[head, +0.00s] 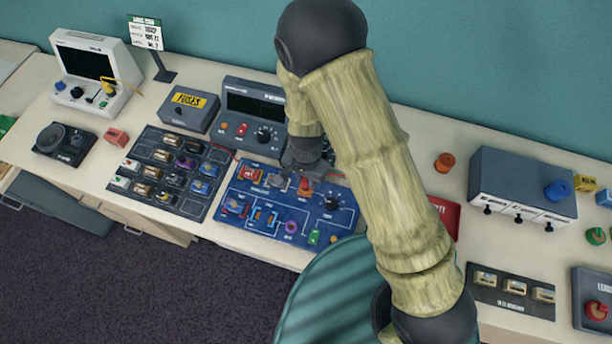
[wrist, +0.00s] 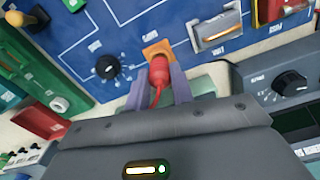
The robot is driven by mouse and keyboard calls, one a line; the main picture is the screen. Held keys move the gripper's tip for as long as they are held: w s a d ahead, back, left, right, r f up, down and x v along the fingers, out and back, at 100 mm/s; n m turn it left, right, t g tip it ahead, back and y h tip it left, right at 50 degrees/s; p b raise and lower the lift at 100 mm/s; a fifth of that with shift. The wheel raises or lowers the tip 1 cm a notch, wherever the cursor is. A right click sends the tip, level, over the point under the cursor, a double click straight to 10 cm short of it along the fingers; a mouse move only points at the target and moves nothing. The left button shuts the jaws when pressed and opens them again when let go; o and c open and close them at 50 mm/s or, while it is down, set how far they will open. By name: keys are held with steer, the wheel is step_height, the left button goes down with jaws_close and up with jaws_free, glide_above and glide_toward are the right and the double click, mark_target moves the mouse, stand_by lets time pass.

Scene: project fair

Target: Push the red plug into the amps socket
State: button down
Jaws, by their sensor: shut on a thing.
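The red plug (wrist: 160,67) is between my gripper's fingers (wrist: 160,82) in the wrist view, with its red cable trailing back toward the palm. My gripper is shut on it. The plug's front end is at an orange square socket plate (wrist: 158,48) on the blue panel (wrist: 110,25). I cannot tell whether it touches the plate or how deep it sits. The label by the plate is too blurred to read as amps. In the head view my gripper (head: 306,166) is over the blue panel (head: 262,222), and the plug is hard to make out there.
A grey meter box (head: 255,105) with a dark display and knob stands behind the panel. A dark board with several components (head: 150,185) lies to the left. A grey box (head: 520,185) stands to the right.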

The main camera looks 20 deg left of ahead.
steer(key=shift+f+b, duration=0.65)
steer(key=shift+f, duration=0.25)
stand_by(1.3)
steer(key=c, duration=0.7)
jaws_free()
steer(key=shift+o, duration=0.2)
steer(key=shift+r, duration=0.1)
steer(key=shift+r+p, duration=3.6)
steer(key=shift+r, duration=0.35)
